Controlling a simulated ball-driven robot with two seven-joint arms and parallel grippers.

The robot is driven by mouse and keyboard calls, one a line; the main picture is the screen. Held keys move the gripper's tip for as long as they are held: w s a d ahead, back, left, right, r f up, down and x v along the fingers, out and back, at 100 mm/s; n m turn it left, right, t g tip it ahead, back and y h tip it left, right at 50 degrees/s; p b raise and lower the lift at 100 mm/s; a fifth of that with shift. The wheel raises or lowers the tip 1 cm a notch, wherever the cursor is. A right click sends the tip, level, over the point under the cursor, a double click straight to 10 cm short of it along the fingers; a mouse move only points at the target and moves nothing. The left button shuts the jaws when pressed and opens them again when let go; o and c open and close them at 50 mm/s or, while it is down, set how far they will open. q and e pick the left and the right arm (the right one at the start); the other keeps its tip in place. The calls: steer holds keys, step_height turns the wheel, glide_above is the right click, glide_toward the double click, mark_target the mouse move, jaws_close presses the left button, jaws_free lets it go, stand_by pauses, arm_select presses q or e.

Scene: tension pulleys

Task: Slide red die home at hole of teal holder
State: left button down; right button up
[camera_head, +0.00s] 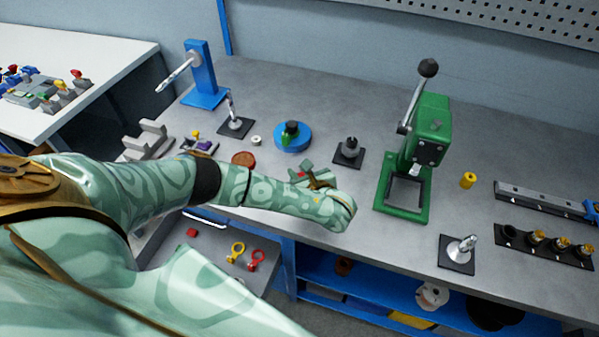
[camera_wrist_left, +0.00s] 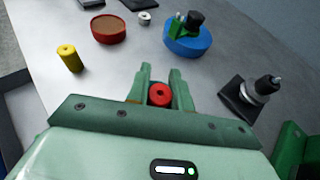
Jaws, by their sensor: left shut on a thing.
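The red die (camera_wrist_left: 159,95), a short red cylinder with a dark centre hole, sits between the fingers of my left gripper (camera_wrist_left: 160,84). The gripper is shut on it. In the head view the left gripper (camera_head: 308,173) is over the bench front, with a little red (camera_head: 300,175) showing. It is apart from the blue round base (camera_head: 293,138), which stands farther back. On that base is a small green piece (camera_wrist_left: 179,25) beside a black knob (camera_wrist_left: 195,19). I cannot tell whether this green piece is the teal holder. My right gripper is not in view.
Near the left gripper are a red-brown dish (camera_head: 243,159), a black pad with a knob (camera_head: 347,156) and the green press (camera_head: 429,140). A yellow cylinder (camera_wrist_left: 69,58) stands left in the wrist view. Bare bench lies between the dish, blue base and gripper.

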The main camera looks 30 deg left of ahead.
arm_select(q)
steer(key=shift+s+f, duration=0.1)
steer(key=shift+f, duration=0.05)
steer(key=c, duration=1.2)
jaws_free()
steer(key=shift+o, duration=0.2)
steer(key=p+v, duration=0.4)
steer(key=v, duration=1.2)
steer(key=shift+d, duration=0.1)
